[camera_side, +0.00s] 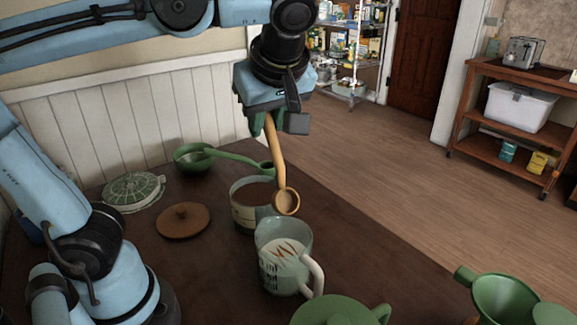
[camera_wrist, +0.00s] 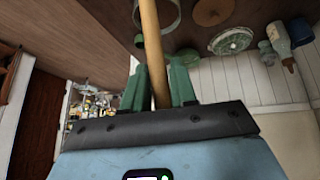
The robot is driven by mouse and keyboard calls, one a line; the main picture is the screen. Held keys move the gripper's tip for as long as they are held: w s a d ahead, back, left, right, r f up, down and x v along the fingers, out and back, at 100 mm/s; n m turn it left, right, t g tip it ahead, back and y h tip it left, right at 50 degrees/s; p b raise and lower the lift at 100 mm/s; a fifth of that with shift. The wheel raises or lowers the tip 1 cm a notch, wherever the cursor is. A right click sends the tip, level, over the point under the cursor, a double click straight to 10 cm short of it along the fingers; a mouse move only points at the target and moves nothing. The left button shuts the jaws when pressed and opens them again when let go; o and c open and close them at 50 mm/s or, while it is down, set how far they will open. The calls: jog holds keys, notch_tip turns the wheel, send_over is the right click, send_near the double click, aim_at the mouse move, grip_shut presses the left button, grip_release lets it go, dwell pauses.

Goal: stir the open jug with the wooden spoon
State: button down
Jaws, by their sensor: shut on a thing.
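My gripper (camera_side: 279,122) is shut on the handle of the wooden spoon (camera_side: 286,202), which hangs bowl-down from it. The wrist view shows the spoon's handle (camera_wrist: 150,35) between my green fingers (camera_wrist: 158,88). An open, clear jug (camera_side: 283,262) with a pale handle and brown marks stands on the table. The spoon's bowl appears just above this jug's far rim and in front of a second open vessel (camera_side: 245,207) behind it. The spoon's bowl is in plain sight, outside both vessels. A round rim (camera_wrist: 138,38) shows beside the spoon in the wrist view; I cannot tell which vessel it is.
A green lidded pot (camera_side: 335,312) stands close in front of the jug. A wooden disc (camera_side: 183,220), a green trivet (camera_side: 133,191) and a green bowl (camera_side: 188,158) lie left and behind. A green funnel-like vessel (camera_side: 503,298) is at the lower right.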

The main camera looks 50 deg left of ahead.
jog(key=f, duration=1)
jog(key=d+f, duration=0.1)
jog(key=f, duration=0.4)
jog(key=shift+f, duration=0.35)
jog(key=shift+w+a, duration=0.5)
jog(key=shift+a, duration=0.15)
jog(key=shift+s+d, duration=0.15)
jog(key=shift+s, duration=0.35)
jog(key=shift+r, duration=0.1)
